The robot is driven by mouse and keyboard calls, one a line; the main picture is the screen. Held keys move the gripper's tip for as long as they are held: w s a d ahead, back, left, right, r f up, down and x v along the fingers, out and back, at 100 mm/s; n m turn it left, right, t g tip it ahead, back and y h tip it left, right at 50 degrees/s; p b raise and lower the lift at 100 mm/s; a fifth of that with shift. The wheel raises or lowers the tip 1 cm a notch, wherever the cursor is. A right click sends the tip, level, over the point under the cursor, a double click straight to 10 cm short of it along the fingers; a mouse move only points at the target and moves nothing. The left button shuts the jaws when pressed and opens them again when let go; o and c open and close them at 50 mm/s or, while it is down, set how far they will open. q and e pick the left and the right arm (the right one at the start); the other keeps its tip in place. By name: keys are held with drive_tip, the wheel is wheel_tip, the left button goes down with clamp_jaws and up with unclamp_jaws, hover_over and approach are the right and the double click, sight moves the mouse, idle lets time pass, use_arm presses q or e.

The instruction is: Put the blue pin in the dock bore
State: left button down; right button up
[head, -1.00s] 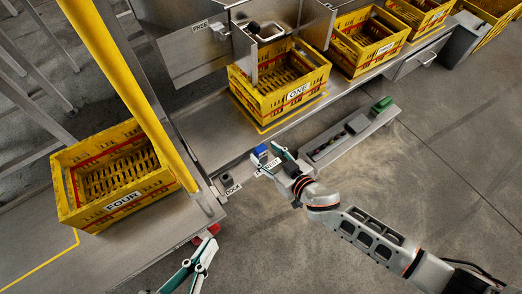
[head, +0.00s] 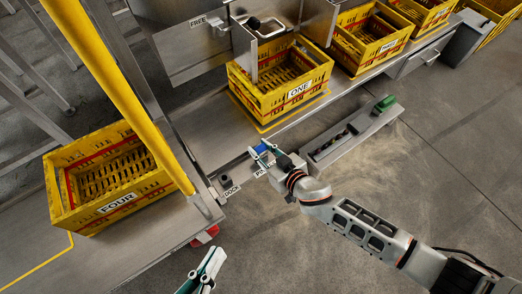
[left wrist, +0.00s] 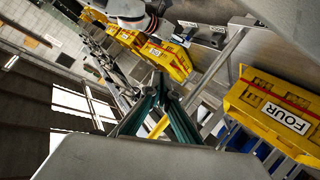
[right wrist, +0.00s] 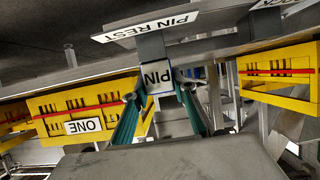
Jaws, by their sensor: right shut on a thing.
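The blue pin (head: 261,148) stands at the pin rest, beside the lower shelf edge. My right gripper (head: 265,152) is shut on it; in the right wrist view its teal fingers lie on both sides of the pin's block marked PIN (right wrist: 158,78). I cannot tell whether the pin is still seated in the rest. The dock (head: 226,181) is a small dark block with a DOCK label, left of and nearer than the pin; its bore is too small to make out. My left gripper (head: 214,256) is low in the head view, empty, its fingertips together in the left wrist view (left wrist: 158,82).
Crate ONE (head: 262,109) and further crates line the shelf. A grey tray of small parts (head: 350,140) lies right of the pin. A metal cabinet (head: 190,50) hangs above.

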sight(261, 146)
drive_tip(key=shift+r, duration=0.1)
